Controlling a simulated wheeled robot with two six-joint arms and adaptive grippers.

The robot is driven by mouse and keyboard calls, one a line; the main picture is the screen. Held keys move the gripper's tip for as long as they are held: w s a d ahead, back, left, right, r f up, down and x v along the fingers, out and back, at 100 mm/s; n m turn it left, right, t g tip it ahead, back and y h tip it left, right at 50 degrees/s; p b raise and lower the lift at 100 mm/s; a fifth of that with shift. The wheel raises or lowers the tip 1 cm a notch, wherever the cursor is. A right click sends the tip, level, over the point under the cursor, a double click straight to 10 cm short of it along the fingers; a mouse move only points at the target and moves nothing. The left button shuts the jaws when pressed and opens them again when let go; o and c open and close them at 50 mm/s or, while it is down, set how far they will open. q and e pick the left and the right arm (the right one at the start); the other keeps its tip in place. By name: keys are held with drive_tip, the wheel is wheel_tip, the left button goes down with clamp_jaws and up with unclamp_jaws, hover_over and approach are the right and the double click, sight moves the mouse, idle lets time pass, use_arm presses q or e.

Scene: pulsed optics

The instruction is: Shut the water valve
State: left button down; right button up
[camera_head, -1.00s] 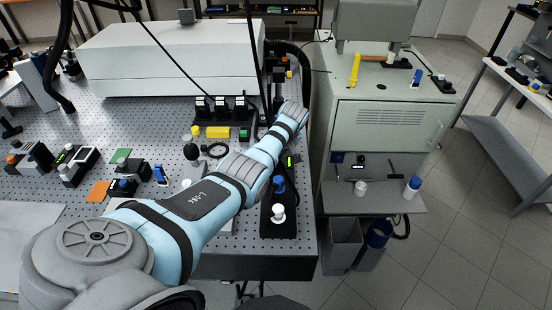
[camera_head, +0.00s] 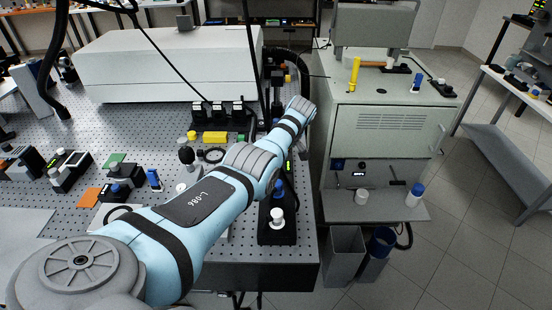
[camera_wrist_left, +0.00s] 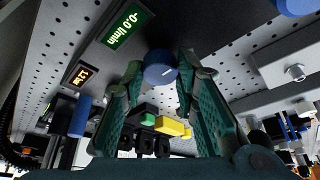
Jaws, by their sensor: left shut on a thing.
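In the left wrist view a round blue knob (camera_wrist_left: 160,68) with a short white mark sits between the fingertips of my left gripper (camera_wrist_left: 160,80), one green-grey finger at each side. The gripper is shut on the knob. A green flow display (camera_wrist_left: 127,24) beside it reads about -0.0 l/min. A smaller amber display (camera_wrist_left: 80,76) is lower left. In the head view my left arm (camera_head: 215,205) reaches across the bench, and its gripper and the held knob are hidden. My right gripper is in no view.
A black panel (camera_head: 264,236) at the bench's right edge carries another blue knob (camera_head: 278,186) and a white knob (camera_head: 277,215). A long pale housing (camera_head: 165,65) stands at the back. A grey cabinet (camera_head: 380,150) stands right of the bench, with floor beyond.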

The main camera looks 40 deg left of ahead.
use_arm(q)
drive_tip(key=c, duration=1.5)
unclamp_jaws()
drive_tip(key=shift+a, duration=0.1)
drive_tip(key=shift+o, duration=1.1)
drive_tip(key=shift+a+f, duration=0.1)
drive_tip(key=v, duration=1.2)
drive_tip(key=shift+w+a, duration=0.1)
